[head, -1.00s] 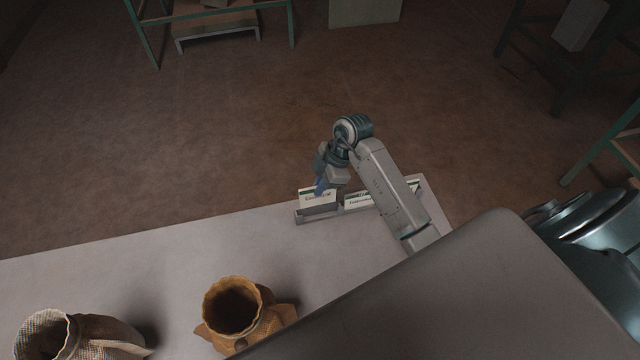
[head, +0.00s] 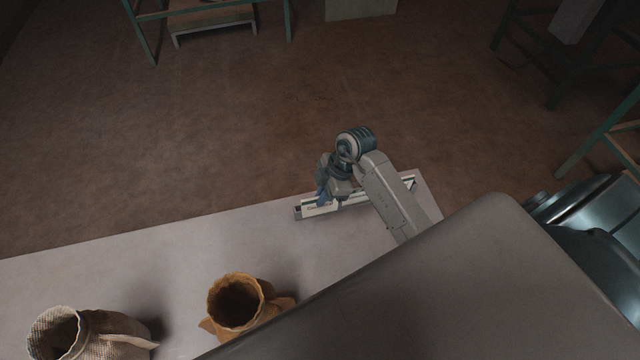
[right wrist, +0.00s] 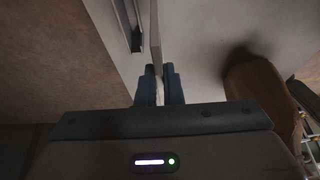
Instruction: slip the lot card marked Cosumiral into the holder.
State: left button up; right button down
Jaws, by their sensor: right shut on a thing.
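A white lot card (head: 320,208) with dark lettering, apparently starting "Cos", is held by my right gripper (head: 323,199). In the right wrist view the card (right wrist: 156,38) stands edge-on between the blue fingertips (right wrist: 159,85), which are shut on it. The long, narrow grey holder (head: 298,213) lies near the table's far edge, partly hidden by my arm. The card overlaps the holder's left part in the head view; I cannot tell whether it is inside. In the right wrist view a dark rail (right wrist: 136,38), apparently the holder, shows left of the card. My left gripper is out of view.
A brown sack (head: 237,302) stands open on the table (head: 150,255), with a woven sack (head: 95,335) to its left. The brown sack also shows in the right wrist view (right wrist: 258,95). The table between sacks and holder is clear. Green-framed stands (head: 215,15) are beyond.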

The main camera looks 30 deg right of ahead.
jog(key=s+p, duration=0.1)
jog(key=s, duration=0.1)
jog(key=s+a+p, duration=0.1)
jog(key=s, duration=0.2)
jog(key=shift+s+a, duration=0.2)
dwell(0.4)
